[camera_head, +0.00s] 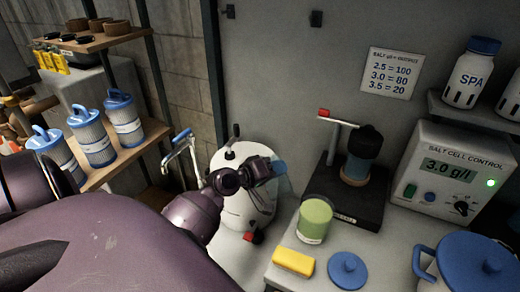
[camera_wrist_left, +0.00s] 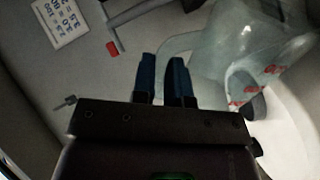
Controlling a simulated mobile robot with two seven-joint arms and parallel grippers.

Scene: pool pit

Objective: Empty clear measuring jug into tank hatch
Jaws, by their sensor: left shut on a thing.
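The clear measuring jug (camera_wrist_left: 245,50) has red markings and shows large in the left wrist view, beyond and to the right of my left gripper (camera_wrist_left: 163,68). The gripper's blue fingers are shut on the jug's handle (camera_wrist_left: 178,42). In the head view my left gripper (camera_head: 278,167) is over the right side of the white rounded tank (camera_head: 238,205), and only a faint pale part of the jug (camera_head: 285,186) shows beside the fingers. The hatch opening cannot be made out, nor can any contents of the jug. My right gripper is in neither view.
A counter at the right holds a green-and-white cup (camera_head: 314,220), a yellow sponge (camera_head: 293,261), a blue lid (camera_head: 347,270) and a black stand (camera_head: 345,200). Blue-capped filter cartridges (camera_head: 92,140) stand on a left shelf. A red-tipped lever (camera_head: 324,113) rises near the wall.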

